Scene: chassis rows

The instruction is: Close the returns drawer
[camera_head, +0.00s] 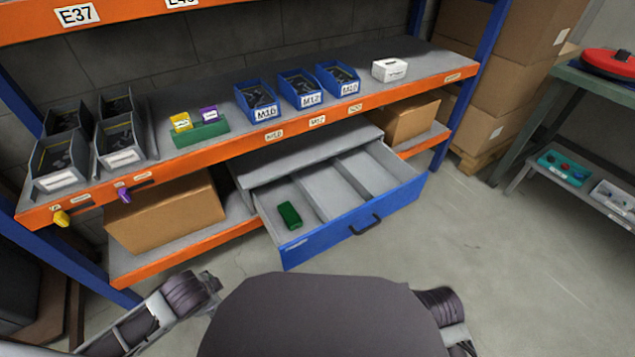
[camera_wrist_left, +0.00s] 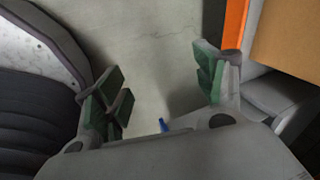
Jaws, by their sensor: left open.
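The returns drawer (camera_head: 345,228) has a blue front with a dark handle (camera_head: 366,225). It stands pulled out below the orange-edged shelf in the head view. Its grey inside is split into compartments, and a green block (camera_head: 289,215) lies in the left one. My left gripper (camera_wrist_left: 160,85) is open and empty in the left wrist view, its green-padded fingers apart over the bare floor. In the head view my left arm shows low at the left, away from the drawer, and its gripper is not visible. My right gripper is out of view.
Blue bins (camera_head: 258,100) and a white box (camera_head: 389,70) stand on the shelf above the drawer. Cardboard boxes (camera_head: 165,212) sit on the lower shelf beside it. A green table (camera_head: 600,85) stands at the right. The floor before the drawer is clear.

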